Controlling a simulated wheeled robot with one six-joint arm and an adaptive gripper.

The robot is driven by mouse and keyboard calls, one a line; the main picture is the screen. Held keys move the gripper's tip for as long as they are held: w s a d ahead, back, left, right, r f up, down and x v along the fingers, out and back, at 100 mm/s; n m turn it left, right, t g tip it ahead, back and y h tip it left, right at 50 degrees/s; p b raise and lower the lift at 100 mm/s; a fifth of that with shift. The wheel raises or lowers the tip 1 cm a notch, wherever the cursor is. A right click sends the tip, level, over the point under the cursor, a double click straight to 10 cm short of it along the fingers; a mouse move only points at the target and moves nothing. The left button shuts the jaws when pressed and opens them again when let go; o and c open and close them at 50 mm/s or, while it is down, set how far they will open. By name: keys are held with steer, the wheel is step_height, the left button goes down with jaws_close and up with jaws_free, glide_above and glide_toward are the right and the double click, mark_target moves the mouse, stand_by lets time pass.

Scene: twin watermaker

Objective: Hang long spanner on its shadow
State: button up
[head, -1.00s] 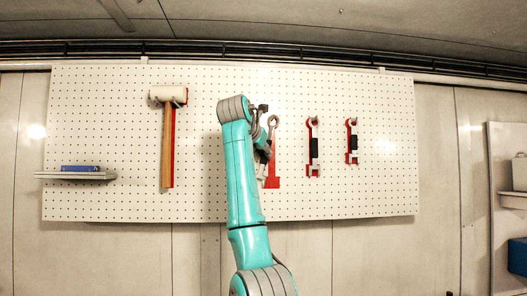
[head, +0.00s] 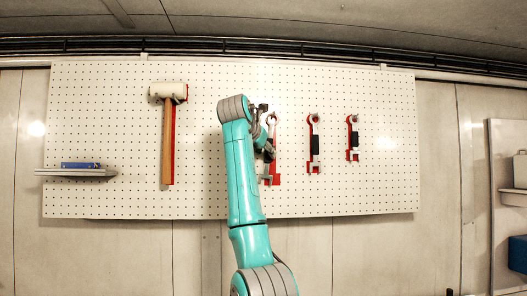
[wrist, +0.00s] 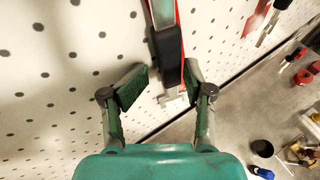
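The long spanner (head: 272,125), silver with a black grip, hangs upright against the white pegboard over its red shadow (head: 276,178). Its ring end is at the top near a peg, and some red shows along its right side. My arm partly hides it in the head view. In the wrist view, the spanner's black grip (wrist: 168,48) and silver lower shank lie beyond and between my fingers. My gripper (wrist: 163,82) is open, its green pads spread with a gap to the left of the shank. The right pad is close to the shank; I cannot tell whether they touch.
The pegboard (head: 110,130) also holds a mallet (head: 168,135) at left and two shorter spanners, a middle one (head: 314,143) and a right one (head: 352,138). A small shelf (head: 75,173) bears a blue item. A shelving unit stands at far right.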

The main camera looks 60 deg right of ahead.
steer(key=v, duration=1.2)
